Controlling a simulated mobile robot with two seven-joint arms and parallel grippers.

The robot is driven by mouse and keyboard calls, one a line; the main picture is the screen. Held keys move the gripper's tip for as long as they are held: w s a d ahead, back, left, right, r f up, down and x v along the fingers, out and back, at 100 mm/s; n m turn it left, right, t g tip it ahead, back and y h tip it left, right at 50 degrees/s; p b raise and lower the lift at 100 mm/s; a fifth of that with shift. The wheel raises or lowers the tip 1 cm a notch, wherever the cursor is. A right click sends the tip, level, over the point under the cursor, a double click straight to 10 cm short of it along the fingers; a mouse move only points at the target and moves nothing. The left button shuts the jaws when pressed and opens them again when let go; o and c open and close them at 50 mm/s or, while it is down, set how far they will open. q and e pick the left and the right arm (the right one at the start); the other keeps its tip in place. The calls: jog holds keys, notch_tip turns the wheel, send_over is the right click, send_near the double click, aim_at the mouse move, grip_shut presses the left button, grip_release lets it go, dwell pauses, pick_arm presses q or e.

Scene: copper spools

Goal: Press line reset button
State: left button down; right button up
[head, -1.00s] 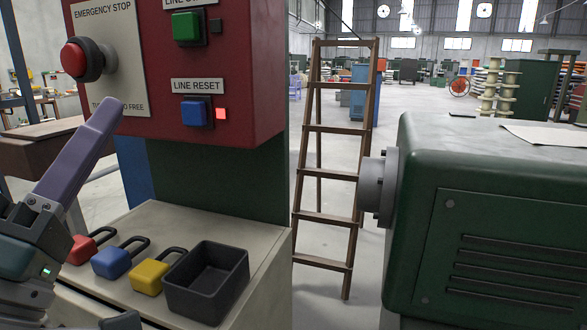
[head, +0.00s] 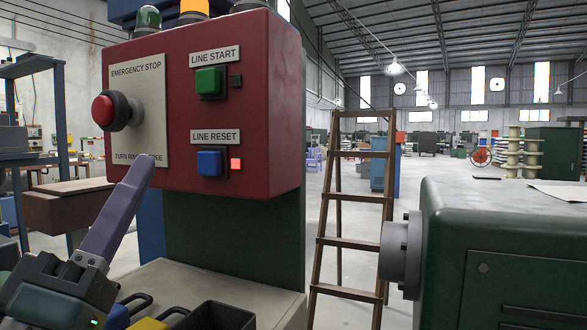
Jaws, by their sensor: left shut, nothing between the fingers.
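The blue line reset button (head: 210,163) sits low on the front of the red control box (head: 262,110), under a "LINE RESET" label (head: 215,136). A small red lamp (head: 236,164) is lit at its right. My left gripper (head: 138,172) is shut and empty, its purple fingers pointing up and right. In the picture it is left of and a little below the button, apart from it, with the tips near the lower edge of the emergency stop plate. My right gripper is not in view.
A red emergency stop knob (head: 105,111) and a green line start button (head: 209,82) share the box. A black bin (head: 218,318) stands below. A wooden ladder (head: 352,200) and a green machine (head: 510,225) are at the right.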

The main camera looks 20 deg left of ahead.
aim_at(205, 154)
pick_arm(q)
jog(key=w+b, duration=0.2)
jog(key=w, duration=0.4)
jog(key=shift+d, duration=0.25)
dwell(1.5)
jog(key=shift+w+b, duration=0.15)
jog(key=shift+b, duration=0.15)
jog(key=shift+w, duration=0.35)
jog(key=shift+w+b, duration=0.45)
dwell(0.6)
jog(key=shift+s, duration=0.1)
jog(key=shift+s+p, duration=0.55)
jog(key=shift+s, duration=0.25)
jog(key=shift+s, duration=0.1)
